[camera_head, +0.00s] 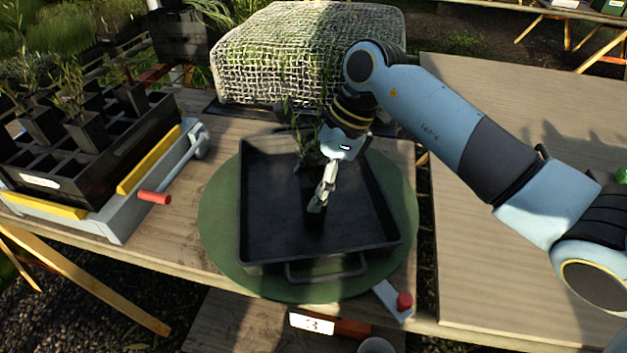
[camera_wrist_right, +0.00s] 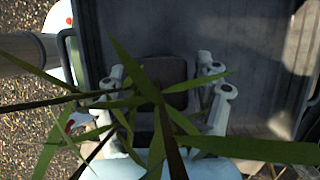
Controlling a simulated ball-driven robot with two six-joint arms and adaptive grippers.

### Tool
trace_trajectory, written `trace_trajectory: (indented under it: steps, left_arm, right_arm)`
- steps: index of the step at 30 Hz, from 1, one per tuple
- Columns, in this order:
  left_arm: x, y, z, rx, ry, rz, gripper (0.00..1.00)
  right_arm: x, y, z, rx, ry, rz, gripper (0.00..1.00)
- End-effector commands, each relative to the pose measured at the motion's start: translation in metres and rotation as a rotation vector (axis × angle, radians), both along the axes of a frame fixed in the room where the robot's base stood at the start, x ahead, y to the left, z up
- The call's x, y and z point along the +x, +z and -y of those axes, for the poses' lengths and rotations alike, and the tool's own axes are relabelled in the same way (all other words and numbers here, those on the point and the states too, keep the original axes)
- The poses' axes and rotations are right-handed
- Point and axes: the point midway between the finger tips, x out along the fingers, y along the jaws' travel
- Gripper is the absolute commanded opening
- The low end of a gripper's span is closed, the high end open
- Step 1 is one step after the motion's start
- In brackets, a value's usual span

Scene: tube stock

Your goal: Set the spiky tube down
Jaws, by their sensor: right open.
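The spiky tube (camera_head: 314,214) is a dark, narrow pot with long thin green leaves. It stands in the black tray (camera_head: 268,254), near the tray's middle. My right gripper (camera_head: 322,196) is at the tube from the far right side, with its fingers beside the pot. In the right wrist view the fingers of my right gripper (camera_wrist_right: 163,92) are spread apart, with leaves (camera_wrist_right: 150,95) crossing in front of them. The leaves hide part of the pot, and I cannot tell whether a finger touches it. My left gripper is out of view.
The tray sits on a round green turntable (camera_head: 220,225) on a wooden bench. A dark crate (camera_head: 75,190) of potted plants stands at left on a grey frame with yellow bars. A mesh-covered block (camera_head: 290,50) stands behind. The right bench (camera_head: 480,270) has bare room.

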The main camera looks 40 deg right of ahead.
Motion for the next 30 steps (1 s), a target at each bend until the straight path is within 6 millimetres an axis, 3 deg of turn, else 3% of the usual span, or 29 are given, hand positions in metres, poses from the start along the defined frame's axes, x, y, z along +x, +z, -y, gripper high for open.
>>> trace_trajectory:
  steps: [7, 21, 30]
  left_arm:
    - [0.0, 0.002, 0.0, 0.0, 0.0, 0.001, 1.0]
    - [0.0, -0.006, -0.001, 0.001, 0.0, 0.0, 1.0]
    - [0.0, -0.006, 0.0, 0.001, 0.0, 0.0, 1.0]
  right_arm:
    - [-0.001, 0.012, 0.005, -0.004, 0.001, 0.002, 0.68]
    - [-0.018, 0.1, 0.038, -0.005, 0.002, 0.002, 0.68]
    - [-0.021, 0.114, 0.041, 0.0, -0.001, 0.0, 0.68]
